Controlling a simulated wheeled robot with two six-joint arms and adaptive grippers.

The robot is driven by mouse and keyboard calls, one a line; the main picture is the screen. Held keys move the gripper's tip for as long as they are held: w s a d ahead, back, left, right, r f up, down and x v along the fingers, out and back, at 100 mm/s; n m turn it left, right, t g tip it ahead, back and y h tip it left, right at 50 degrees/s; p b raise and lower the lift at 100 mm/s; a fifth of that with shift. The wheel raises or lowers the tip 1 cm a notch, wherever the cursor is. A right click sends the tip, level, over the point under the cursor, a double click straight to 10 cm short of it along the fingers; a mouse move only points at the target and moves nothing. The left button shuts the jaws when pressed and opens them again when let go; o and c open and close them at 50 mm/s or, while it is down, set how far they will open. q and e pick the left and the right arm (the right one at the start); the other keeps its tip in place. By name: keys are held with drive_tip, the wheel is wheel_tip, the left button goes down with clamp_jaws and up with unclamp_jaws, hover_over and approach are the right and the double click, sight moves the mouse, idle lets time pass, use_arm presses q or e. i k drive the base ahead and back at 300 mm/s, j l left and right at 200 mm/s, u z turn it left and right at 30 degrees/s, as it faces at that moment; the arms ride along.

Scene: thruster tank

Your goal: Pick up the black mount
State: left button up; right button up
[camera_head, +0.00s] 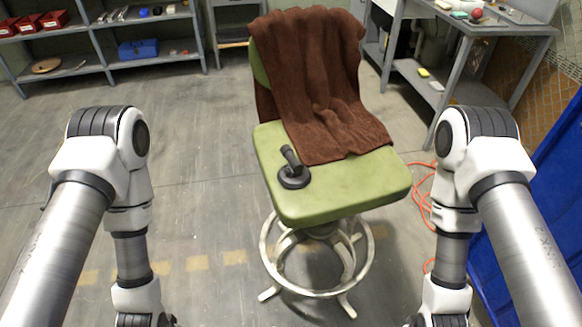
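The black mount (293,177) sits on the green seat of a chair (345,188), toward the left side. It has a round base that lies flat on the seat and a short post that tilts up and to the left. My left arm comes in from the left and my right arm from the right. Both hang down in front of the chair, well apart from the mount. Both grippers are below the bottom edge of the view, so their fingers do not show.
A brown towel (318,85) drapes over the chair's back onto the seat, behind the mount. A metal ring base (316,290) supports the chair. Orange cable (420,195) lies right of it, near a blue panel (555,190). Shelves (100,58) and a workbench (490,30) stand behind.

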sight(293, 176)
drive_tip(key=k+l, duration=0.3)
drive_tip(key=k+l+z, duration=0.1)
drive_tip(key=k+l, duration=0.2)
drive_tip(key=l, duration=0.2)
drive_tip(key=k+l, duration=0.3)
drive_tip(key=k+l+z, duration=0.05)
drive_tip(key=l, duration=0.05)
